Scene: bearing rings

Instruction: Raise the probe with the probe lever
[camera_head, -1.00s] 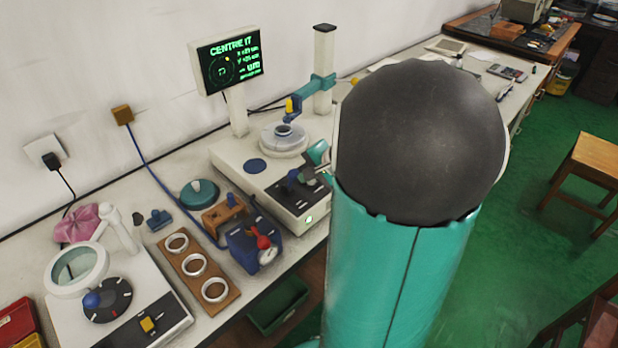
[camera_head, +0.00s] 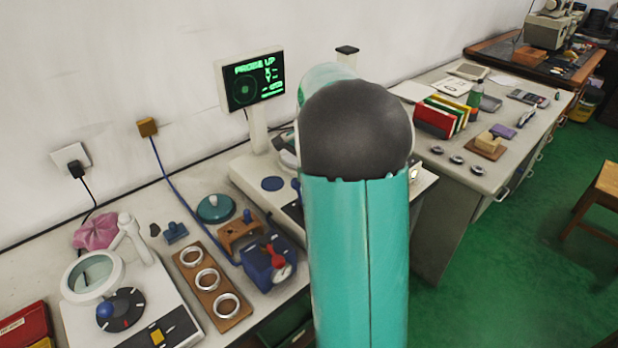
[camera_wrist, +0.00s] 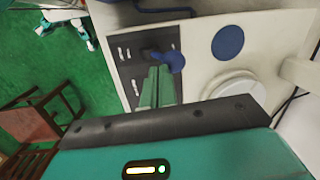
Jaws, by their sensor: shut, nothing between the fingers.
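In the wrist view the probe lever (camera_wrist: 174,62), with a blue knob, sits on a dark control panel (camera_wrist: 128,76) of the pale measuring machine (camera_wrist: 205,60). My gripper (camera_wrist: 157,74) is shut and empty, its green fingers pointing at the lever just beside the knob. I cannot tell whether they touch it. The display screen (camera_head: 252,80) reads "PROBE UP". A pale round table (camera_wrist: 236,86) shows partly behind my wrist.
Left of the machine are a blue block with a red lever (camera_head: 268,262), a wooden board with several white rings (camera_head: 212,285) and a magnifier stand (camera_head: 95,275). Colored binders (camera_head: 442,115) and small rings stand on the right bench.

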